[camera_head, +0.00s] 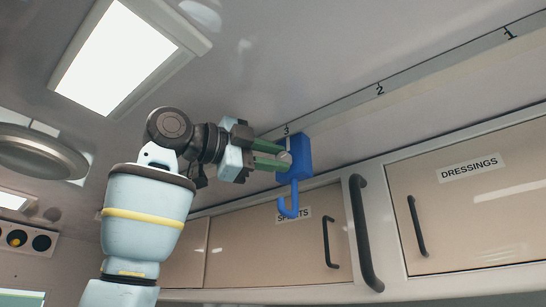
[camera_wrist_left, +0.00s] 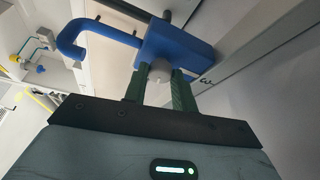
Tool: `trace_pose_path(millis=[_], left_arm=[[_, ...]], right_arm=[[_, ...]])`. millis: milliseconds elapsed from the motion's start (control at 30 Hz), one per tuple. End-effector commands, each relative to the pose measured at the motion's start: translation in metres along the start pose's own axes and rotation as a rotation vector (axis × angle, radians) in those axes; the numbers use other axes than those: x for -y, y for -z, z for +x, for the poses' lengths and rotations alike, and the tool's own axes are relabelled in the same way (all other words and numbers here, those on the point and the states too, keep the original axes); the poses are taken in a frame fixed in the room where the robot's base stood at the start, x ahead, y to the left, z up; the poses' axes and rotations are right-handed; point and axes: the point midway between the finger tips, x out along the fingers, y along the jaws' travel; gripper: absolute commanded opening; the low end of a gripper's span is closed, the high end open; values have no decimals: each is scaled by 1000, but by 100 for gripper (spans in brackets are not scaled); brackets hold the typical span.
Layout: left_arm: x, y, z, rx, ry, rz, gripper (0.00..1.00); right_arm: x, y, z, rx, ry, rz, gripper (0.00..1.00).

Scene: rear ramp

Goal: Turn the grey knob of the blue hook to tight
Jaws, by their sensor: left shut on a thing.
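The blue hook (camera_head: 295,158) hangs from the ceiling rail at the number 3, its curved arm pointing down. In the left wrist view the blue hook (camera_wrist_left: 178,48) shows its block and its curved arm to the left. The grey knob (camera_head: 285,157) is on the block's face; it also shows in the left wrist view (camera_wrist_left: 159,68), with a small pale mark on it. My left gripper (camera_head: 282,158) has its green fingers on either side of the knob and is shut on it; the fingers (camera_wrist_left: 162,84) partly hide it. My right gripper is out of view.
The ceiling rail (camera_head: 430,64) carries the numbers 1, 2 and 3. Below it are cabinet doors, one labelled DRESSINGS (camera_head: 470,168), with dark handles. A dark grab bar (camera_head: 364,232) stands right of the hook. A ceiling light (camera_head: 115,55) is at upper left.

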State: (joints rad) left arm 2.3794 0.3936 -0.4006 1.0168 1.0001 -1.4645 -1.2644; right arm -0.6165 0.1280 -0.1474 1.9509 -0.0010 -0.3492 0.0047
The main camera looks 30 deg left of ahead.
Motion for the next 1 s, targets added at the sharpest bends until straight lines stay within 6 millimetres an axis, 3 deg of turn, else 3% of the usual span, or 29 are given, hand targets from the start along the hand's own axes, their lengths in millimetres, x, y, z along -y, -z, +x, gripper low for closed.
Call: trace_pose_path(millis=[400, 1000], left_arm=[[2, 0, 0, 1, -84, 204, 4], [2, 0, 0, 2, -101, 243, 4]], right_arm=[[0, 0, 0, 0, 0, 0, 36], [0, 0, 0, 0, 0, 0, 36]])
